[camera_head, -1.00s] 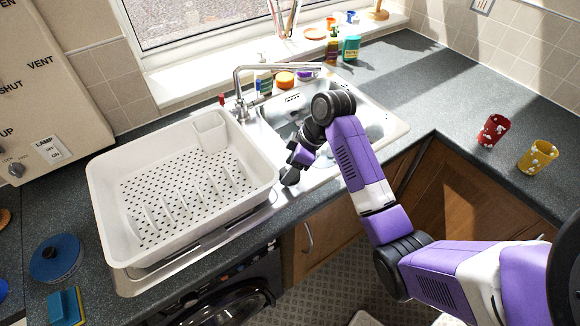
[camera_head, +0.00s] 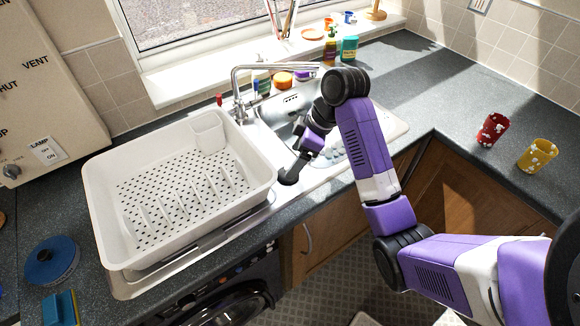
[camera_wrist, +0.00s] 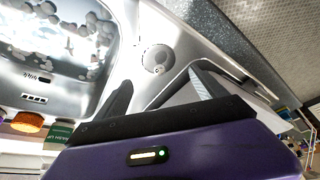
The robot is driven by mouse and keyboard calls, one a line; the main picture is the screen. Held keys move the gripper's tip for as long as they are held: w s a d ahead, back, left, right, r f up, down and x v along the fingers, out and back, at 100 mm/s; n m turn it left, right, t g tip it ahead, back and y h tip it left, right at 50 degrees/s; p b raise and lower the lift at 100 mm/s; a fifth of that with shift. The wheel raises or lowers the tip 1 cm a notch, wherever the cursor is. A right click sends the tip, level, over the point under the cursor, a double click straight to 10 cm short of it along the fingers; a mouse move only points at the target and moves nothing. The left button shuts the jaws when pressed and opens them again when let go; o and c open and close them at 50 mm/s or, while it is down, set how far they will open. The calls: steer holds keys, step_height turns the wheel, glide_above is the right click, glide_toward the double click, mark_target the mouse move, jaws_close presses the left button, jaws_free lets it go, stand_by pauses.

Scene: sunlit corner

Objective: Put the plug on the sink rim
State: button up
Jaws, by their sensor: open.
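My gripper (camera_head: 292,174) is low over the front left part of the sink, between the dish rack and the basin. In the wrist view its two dark fingers (camera_wrist: 160,88) are spread apart with nothing between them. A round grey disc with a small knob, which looks like the plug (camera_wrist: 156,56), lies on the flat steel sink rim (camera_wrist: 190,42), just beyond the fingertips and apart from them. The sink basin (camera_wrist: 50,60) is left of it in the wrist view. In the head view my arm and gripper hide the plug.
A white dish rack (camera_head: 98,215) stands on the drainer left of my gripper. The tap (camera_head: 238,90) rises behind the sink. Bottles and an orange lid (camera_head: 283,78) stand behind the basin. Red (camera_head: 493,130) and yellow (camera_head: 538,155) cups stand on the right counter.

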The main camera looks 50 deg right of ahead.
steer(key=p+v, duration=0.3)
steer(key=v, duration=0.3)
steer(key=shift+r, duration=0.2)
steer(key=shift+s, duration=0.15)
stand_by(0.4)
steer(key=w+r+m+t+h+b, duration=0.1)
steer(key=w+r+m+t+h, duration=0.6)
steer(key=w+t, duration=0.3)
steer(key=s+a+f+y+b, duration=0.1)
steer(key=s+a+f+b, duration=0.1)
steer(key=s+a, duration=0.6)
steer(key=s+a+f+y+b, duration=0.2)
steer(key=s+a+f, duration=0.3)
steer(key=s, duration=1.1)
steer(key=s+a+f+n+t+y+b, duration=0.1)
steer(key=s+a+f, duration=0.3)
steer(key=s+a, duration=0.7)
steer(key=shift+s+y+b, duration=0.4)
steer(key=shift+s+b, duration=0.1)
steer(key=shift+b, duration=0.15)
